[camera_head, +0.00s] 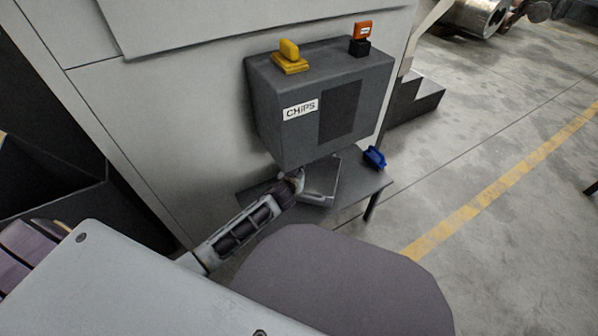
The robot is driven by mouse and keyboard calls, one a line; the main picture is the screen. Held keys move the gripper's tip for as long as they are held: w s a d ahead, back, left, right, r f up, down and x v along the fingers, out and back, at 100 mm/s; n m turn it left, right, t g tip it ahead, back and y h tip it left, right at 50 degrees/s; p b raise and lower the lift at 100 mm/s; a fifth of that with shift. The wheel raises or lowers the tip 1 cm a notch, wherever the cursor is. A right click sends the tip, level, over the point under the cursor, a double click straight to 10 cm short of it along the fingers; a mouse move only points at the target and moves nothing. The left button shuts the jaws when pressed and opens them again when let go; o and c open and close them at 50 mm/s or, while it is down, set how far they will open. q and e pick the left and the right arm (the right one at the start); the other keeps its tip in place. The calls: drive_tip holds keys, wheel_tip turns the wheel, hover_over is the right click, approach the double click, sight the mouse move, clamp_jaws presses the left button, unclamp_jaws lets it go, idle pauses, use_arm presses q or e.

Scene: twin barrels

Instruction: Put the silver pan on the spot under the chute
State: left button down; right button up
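The silver pan (319,184) is at the dark shelf below the grey box marked CHIPS (285,133), which appears to be the chute. Its upper part is partly hidden by the box. My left gripper (297,181) comes in from the left and its tip meets the pan's left edge. The fingers are too small and dark to tell whether they are closed on the pan. I cannot tell if the pan rests on the shelf or is just above it. The spot under the chute is hidden. My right gripper is out of view.
The dark shelf (361,188) also bears a blue object (374,157) right of the pan. A yellow block (290,59) and an orange-and-black one (361,37) sit on the box. A pale machine wall stands behind. Open floor with a yellow line (497,185) lies right.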

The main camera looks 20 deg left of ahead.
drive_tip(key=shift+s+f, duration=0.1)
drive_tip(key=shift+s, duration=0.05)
use_arm(q)
drive_tip(key=c, duration=1.8)
unclamp_jaws()
drive_tip(key=shift+f, duration=0.1)
drive_tip(key=shift+o, duration=0.8)
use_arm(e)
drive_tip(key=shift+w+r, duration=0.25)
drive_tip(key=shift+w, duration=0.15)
use_arm(q)
drive_tip(key=shift+s+r, duration=0.1)
drive_tip(key=shift+r, duration=0.1)
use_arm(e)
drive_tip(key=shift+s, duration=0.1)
